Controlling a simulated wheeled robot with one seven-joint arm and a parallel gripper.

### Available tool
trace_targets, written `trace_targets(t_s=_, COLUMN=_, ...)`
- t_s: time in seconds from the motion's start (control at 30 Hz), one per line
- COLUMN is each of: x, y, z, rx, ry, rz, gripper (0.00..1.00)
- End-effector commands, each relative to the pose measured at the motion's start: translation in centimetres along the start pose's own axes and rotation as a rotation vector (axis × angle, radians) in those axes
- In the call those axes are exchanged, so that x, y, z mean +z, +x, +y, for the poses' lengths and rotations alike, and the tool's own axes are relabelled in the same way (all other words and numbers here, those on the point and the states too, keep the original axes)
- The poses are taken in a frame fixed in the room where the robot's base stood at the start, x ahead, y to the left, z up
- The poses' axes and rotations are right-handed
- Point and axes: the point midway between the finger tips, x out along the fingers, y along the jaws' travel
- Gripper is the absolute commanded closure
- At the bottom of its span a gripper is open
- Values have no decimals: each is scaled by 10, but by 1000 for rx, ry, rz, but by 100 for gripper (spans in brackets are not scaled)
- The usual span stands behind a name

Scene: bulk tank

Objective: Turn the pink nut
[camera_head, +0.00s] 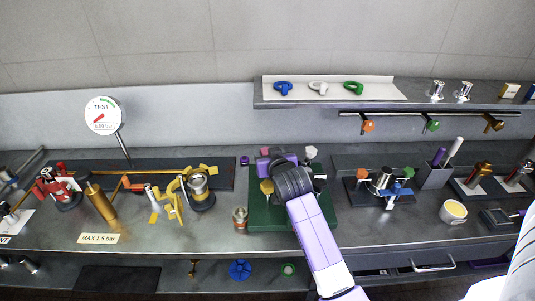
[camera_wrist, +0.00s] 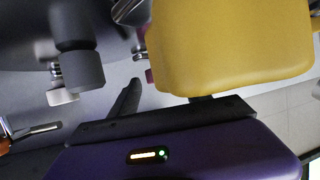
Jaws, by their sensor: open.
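The pink nut (camera_head: 264,151) shows in the head view as a small pink piece at the back of the green board (camera_head: 262,222), just beyond my gripper. My gripper (camera_head: 270,163) is purple and dark, reaches over the board and is open. Its dark finger (camera_wrist: 125,101) shows in the wrist view with nothing seen held. A large yellow piece (camera_wrist: 230,45) fills the upper right of that view, close to the camera. A small magenta patch (camera_wrist: 149,76) peeks out beside it; I cannot tell whether it is the nut. Contact with the nut cannot be made out.
A yellow knob (camera_head: 267,187) sits left of my arm on the board. A white knob (camera_head: 311,152) stands to the right, a purple piece (camera_head: 244,160) to the left. The shelf (camera_head: 390,104) hangs behind.

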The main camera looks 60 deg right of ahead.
Motion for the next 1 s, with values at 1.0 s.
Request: trace_targets(t_s=1.0, x=1, y=-70, z=0, rx=0, ry=0, rz=0, gripper=45)
